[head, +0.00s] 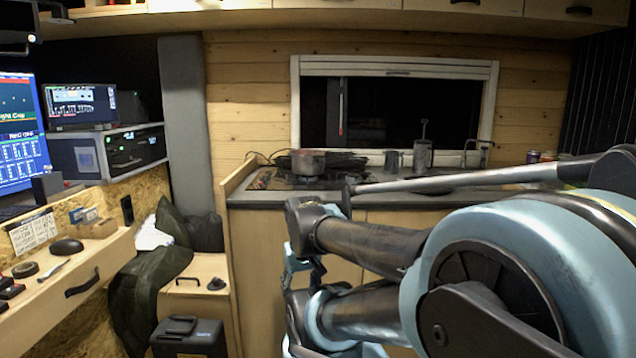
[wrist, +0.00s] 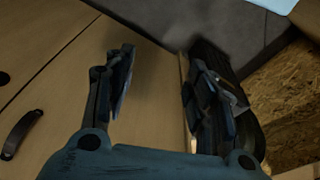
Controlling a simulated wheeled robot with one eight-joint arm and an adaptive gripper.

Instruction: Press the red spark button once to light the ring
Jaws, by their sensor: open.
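The hob (head: 285,181) is on the kitchen counter at the back in the head view, with a metal pot (head: 309,162) standing on it. The red spark button cannot be made out; the hob's front is small and partly dark. My gripper (wrist: 160,75) is open and empty in the wrist view, its two dark fingers apart. It is over a pale wooden cabinet surface, with neither hob nor button in that view. In the head view my arm crosses the right side and hides part of the counter front.
A metal mug (head: 393,160) and a grey canister (head: 422,155) stand right of the pot. Screens and a desk (head: 75,262) line the left side. A dark case (head: 188,338) is on the floor. A cabinet handle (wrist: 22,134) shows in the wrist view.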

